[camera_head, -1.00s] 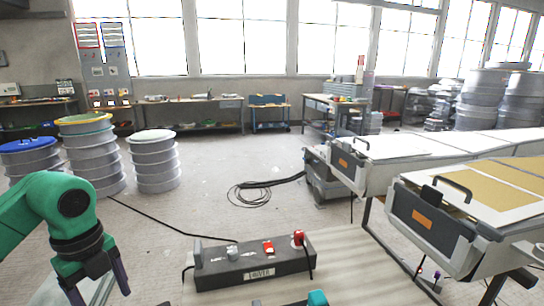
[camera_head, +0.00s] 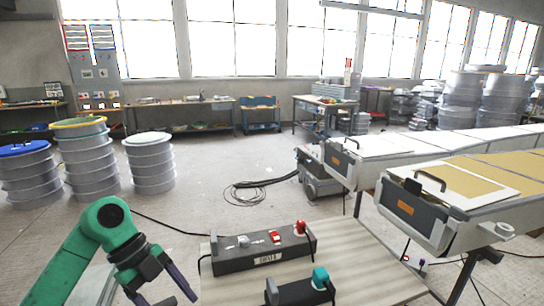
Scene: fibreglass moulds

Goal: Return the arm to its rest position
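My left arm is green and comes in from the lower left in the head view. Its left gripper (camera_head: 166,296) has two dark purple fingers pointing down and to the right. The fingers are spread apart, with nothing visible between them, and their lower ends are near the bottom edge. It is left of a dark control box (camera_head: 262,250) with a red knob, a red switch and a label, and apart from it. My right gripper is not in view.
A second dark box with a teal knob (camera_head: 320,278) is in front of the first, on a pale ribbed surface (camera_head: 365,262). Stacked drums (camera_head: 150,163) stand at left. A coiled cable (camera_head: 245,193) lies on open floor.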

